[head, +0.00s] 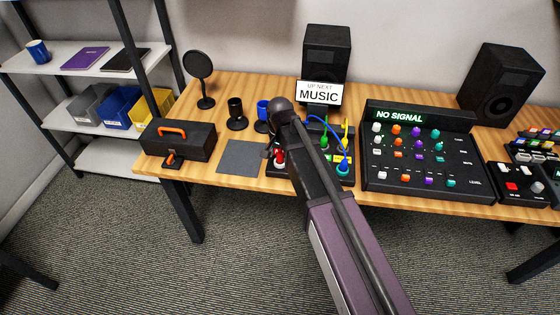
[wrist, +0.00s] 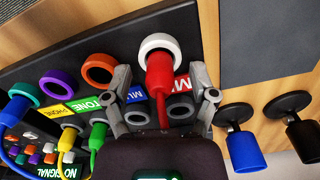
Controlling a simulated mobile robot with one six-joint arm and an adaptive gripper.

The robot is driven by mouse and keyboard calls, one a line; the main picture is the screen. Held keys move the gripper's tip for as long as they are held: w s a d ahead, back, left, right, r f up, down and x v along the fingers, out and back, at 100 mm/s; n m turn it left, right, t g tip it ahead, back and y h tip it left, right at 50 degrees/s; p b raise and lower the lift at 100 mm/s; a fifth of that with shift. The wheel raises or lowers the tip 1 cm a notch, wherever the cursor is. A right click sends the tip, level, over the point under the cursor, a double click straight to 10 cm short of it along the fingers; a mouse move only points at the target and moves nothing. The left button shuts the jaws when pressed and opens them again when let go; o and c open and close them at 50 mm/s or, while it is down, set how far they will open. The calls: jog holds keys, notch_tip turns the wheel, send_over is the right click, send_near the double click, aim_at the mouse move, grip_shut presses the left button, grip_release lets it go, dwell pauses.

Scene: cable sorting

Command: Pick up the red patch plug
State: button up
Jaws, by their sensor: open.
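The red patch plug (wrist: 163,80) sits in a socket with a white ring (wrist: 160,43) on the dark patch panel (wrist: 215,60). Its red cable runs down toward my gripper's palm in the wrist view. My gripper (wrist: 160,74) is open, with one finger on each side of the red plug. Gaps show between the plug and both fingers. In the head view, the red plug (head: 279,157) shows at the panel's left end, beside my arm, which hides much of the panel and the gripper.
Green (wrist: 98,130), yellow (wrist: 69,138) and blue (wrist: 17,108) plugs sit to the left in the wrist view. Empty orange (wrist: 97,68) and purple (wrist: 55,80) rings lie near them. A grey mat (head: 242,157), toolbox (head: 178,139) and mixer (head: 418,155) flank the panel.

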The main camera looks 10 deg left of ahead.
dwell(0.3)
grip_shut()
jog(key=shift+r, duration=0.2)
notch_tip(320, 180, up, 4)
jog(key=p, duration=0.4)
jog(key=shift+f, duration=0.15)
jog(key=s+d+p, duration=0.1)
jog(key=s+d, duration=0.6)
jog(key=s, duration=0.7)
jog(key=shift+d+r, duration=0.2)
jog(key=shift+r, duration=0.25)
jog(key=shift+s, duration=0.1)
jog(key=p, duration=0.3)
send_near(280, 154)
jog(key=w+f, duration=0.3)
jog(key=w, duration=0.7)
jog(key=shift+a, duration=0.4)
